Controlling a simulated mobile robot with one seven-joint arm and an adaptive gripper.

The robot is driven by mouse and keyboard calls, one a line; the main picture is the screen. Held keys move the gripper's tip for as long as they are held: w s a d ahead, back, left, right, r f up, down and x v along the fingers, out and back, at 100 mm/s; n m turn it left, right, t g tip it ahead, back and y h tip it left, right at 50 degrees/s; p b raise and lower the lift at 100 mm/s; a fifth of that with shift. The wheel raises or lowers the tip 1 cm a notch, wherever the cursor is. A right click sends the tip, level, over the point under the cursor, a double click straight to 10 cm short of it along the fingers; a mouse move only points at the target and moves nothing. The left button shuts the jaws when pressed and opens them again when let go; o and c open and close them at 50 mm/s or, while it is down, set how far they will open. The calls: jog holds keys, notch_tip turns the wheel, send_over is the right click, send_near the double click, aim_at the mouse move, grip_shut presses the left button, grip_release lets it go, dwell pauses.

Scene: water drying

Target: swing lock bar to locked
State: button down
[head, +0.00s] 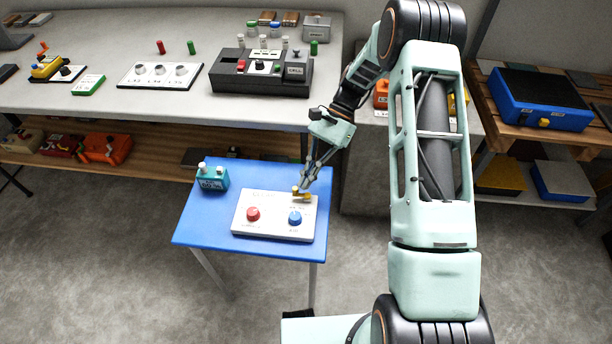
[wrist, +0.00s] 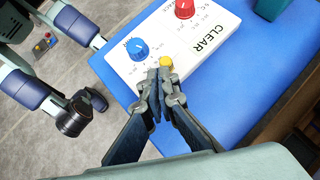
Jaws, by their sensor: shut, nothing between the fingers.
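A white panel (head: 271,232) lies on a small blue table (head: 262,178), with a red knob (head: 253,214) and a blue knob (head: 295,217) on it. A small yellow piece (head: 296,189), likely the lock bar, is at the panel's back right. My gripper (head: 306,187) is shut and empty right at this piece. In the wrist view my fingertips (wrist: 161,84) sit close against the yellow end (wrist: 166,62); they hide the rest of it, and I cannot tell whether they touch.
A teal box (head: 212,179) with white knobs stands at the blue table's left. A grey bench (head: 110,108) behind carries several control boxes. A wooden shelf with a blue case (head: 540,100) is at the right. The table's front left is clear.

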jog(key=v, duration=1.2)
dwell(0.3)
